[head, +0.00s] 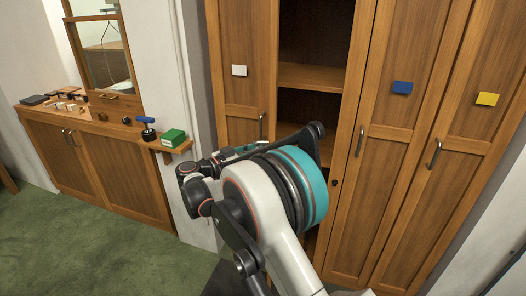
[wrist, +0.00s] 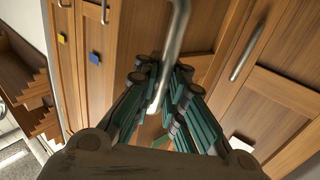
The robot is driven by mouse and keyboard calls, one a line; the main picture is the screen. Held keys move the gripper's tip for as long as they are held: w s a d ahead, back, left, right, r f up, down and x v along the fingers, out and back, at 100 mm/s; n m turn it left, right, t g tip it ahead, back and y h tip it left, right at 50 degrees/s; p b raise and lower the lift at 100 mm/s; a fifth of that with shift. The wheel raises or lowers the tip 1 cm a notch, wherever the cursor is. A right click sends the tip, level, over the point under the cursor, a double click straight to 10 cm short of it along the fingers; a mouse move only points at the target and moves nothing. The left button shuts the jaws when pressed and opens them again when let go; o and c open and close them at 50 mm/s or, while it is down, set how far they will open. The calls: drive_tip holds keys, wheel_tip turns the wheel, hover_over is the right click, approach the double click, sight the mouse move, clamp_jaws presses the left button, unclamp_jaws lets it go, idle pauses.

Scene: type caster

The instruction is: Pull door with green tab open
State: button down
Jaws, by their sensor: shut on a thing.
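My gripper (wrist: 161,78) is shut on a metal bar handle (wrist: 178,28) in the wrist view; its teal-lined fingers lie on both sides of the bar. Wooden door panelling shows behind the handle. In the head view my arm hides the gripper and this handle. A tall cabinet has doors with a white tab (head: 239,70), a blue tab (head: 402,88) and a yellow tab (head: 487,99). Between the white-tab and blue-tab doors, dark shelves (head: 311,77) show in an open bay.
Neighbouring doors carry protruding handles, including the blue-tab door's handle (head: 359,141). At left, a wooden counter (head: 98,124) holds small items, and a green box (head: 173,138) sits on a small ledge. Green carpet (head: 110,255) is clear at lower left.

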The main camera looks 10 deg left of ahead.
drive_tip(key=shift+s+a+f, duration=0.15)
drive_tip(key=shift+s+a, duration=0.05)
drive_tip(key=shift+s, duration=0.05)
drive_tip(key=c, duration=1.9)
unclamp_jaws()
drive_tip(key=shift+o, duration=1.2)
drive_tip(key=shift+s+a, duration=0.15)
drive_tip(key=shift+a, duration=0.05)
drive_tip(key=shift+d, duration=0.15)
drive_tip(key=v, duration=1.1)
drive_tip(key=shift+s+a, duration=0.2)
drive_tip(key=shift+a, duration=0.15)
